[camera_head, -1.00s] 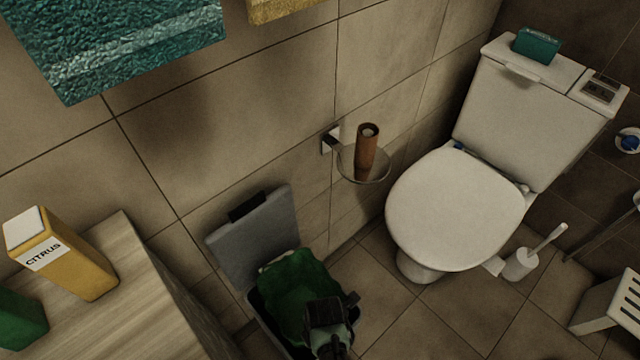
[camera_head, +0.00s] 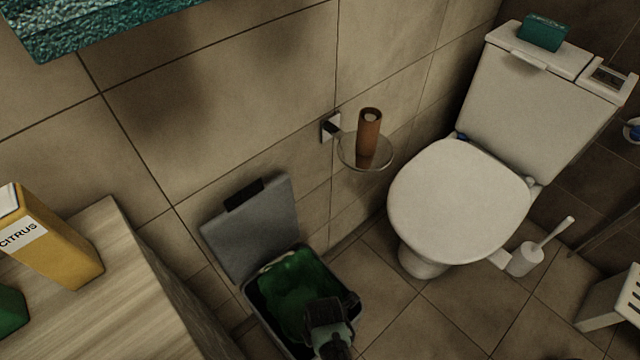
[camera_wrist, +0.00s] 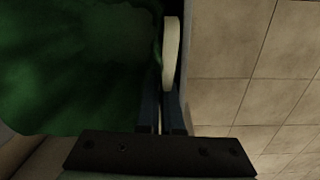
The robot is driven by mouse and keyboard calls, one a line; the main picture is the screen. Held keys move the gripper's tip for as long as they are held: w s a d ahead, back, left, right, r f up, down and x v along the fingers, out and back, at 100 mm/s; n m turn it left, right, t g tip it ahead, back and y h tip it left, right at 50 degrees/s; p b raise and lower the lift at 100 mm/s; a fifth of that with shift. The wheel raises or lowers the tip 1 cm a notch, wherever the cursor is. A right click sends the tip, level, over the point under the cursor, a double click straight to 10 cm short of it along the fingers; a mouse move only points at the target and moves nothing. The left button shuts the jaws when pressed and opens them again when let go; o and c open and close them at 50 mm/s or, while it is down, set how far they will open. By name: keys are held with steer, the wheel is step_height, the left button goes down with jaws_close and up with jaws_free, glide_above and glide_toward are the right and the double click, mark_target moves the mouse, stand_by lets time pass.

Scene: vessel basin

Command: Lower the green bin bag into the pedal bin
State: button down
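The green bin bag (camera_head: 290,283) sits inside the mouth of the pedal bin (camera_head: 254,302), mostly below the rim. The bin's grey lid (camera_head: 250,228) stands open against the wall. My gripper (camera_head: 325,305) is over the bin's right side, at the bag's near right edge. In the wrist view, the bag (camera_wrist: 75,70) fills the left side, and my fingers (camera_wrist: 161,108) are close together on its edge. A pale rounded piece (camera_wrist: 170,52) shows beyond the fingertips; I cannot tell what it is. The bag's underside and the bin floor are hidden.
A wooden counter (camera_head: 115,285) with a yellow citrus box (camera_head: 50,240) is left of the bin. A glass wall shelf (camera_head: 350,158) holds a brown roll (camera_head: 369,132). The toilet (camera_head: 460,200) and brush (camera_head: 525,258) are to the right, with clear floor between.

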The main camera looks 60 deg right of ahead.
steer(key=shift+f, duration=0.5)
steer(key=c, duration=0.6)
jaws_free()
steer(key=shift+s+a+f, duration=0.1)
steer(key=shift+a, duration=0.05)
stand_by(0.4)
steer(key=shift+r+p, duration=4.65)
steer(key=shift+p, duration=0.05)
